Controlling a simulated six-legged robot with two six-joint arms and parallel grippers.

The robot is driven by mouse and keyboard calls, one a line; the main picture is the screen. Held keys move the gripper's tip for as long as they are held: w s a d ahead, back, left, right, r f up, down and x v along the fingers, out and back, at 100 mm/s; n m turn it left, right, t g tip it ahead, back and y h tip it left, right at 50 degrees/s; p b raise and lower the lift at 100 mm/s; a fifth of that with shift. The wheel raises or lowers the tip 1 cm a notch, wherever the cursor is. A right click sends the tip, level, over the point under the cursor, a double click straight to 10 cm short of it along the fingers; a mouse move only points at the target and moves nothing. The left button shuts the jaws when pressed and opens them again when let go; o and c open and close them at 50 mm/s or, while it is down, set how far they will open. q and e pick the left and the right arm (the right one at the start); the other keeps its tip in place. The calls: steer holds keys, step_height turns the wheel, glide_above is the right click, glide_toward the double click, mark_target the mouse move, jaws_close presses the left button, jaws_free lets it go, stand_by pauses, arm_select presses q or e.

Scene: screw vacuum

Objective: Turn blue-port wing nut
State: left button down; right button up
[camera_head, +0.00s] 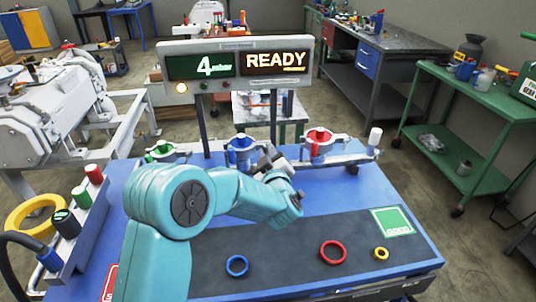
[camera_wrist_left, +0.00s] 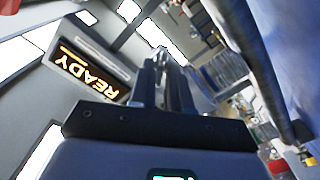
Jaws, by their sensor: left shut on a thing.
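The blue port (camera_head: 241,152) stands on the pipe line along the back of the blue bench, with a blue cap on top and a metal clamp around it. My left gripper (camera_head: 268,160) reaches in at its right side, at clamp height. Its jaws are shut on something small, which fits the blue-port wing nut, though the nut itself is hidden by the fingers. In the left wrist view the gripper's fingers (camera_wrist_left: 162,82) are close together and the view is steeply tilted; the nut cannot be made out there. My right gripper is not in view.
A green port (camera_head: 164,152) and a red port (camera_head: 318,144) flank the blue one. The display (camera_head: 235,63) reads 4 mbar and READY. A blue ring (camera_head: 237,265), a red ring (camera_head: 333,252) and a yellow ring (camera_head: 381,253) lie on the dark mat, near a green pad (camera_head: 391,221).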

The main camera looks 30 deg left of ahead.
arm_select(q)
steer(key=m+p, duration=0.1)
steer(key=m, duration=0.3)
steer(key=m+p, duration=0.1)
steer(key=m, duration=0.3)
steer(key=m+p, duration=0.1)
steer(key=m, duration=0.3)
steer(key=shift+w+d+m, duration=0.15)
steer(key=shift+d+m, duration=0.1)
steer(key=shift+m, duration=0.15)
steer(key=shift+f, duration=0.1)
stand_by(0.3)
steer(key=c, duration=1.3)
jaws_free()
steer(key=b+v, duration=0.1)
steer(key=v, duration=1.5)
steer(key=shift+d+b, duration=0.1)
steer(key=shift+b, duration=0.2)
